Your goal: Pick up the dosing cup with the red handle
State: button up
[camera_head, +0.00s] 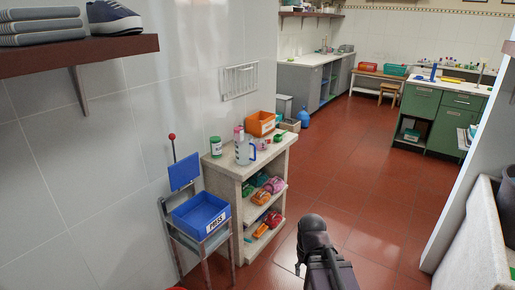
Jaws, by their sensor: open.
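A small pinkish-red cup (262,144) stands on the top of a pale stone shelf unit (220,176), right of a white jug with a blue handle (245,152). It may be the dosing cup; its handle is too small to make out. A small green cup (279,136) stands right of it. My gripper (312,230) is at the bottom centre, seen from behind, over the red floor and apart from the shelf unit. It is open, and its fingertips are not clear.
A green-white tin (215,147), a pink-topped bottle (238,134) and an orange bin (262,123) crowd the same top. A chair with a blue tray (201,216) stands front left. A wall shelf (75,54) juts out upper left. The red floor (350,195) is clear.

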aim_at(263, 144)
jog(key=u, duration=0.45)
jog(key=i, duration=1.5)
jog(key=u, duration=0.05)
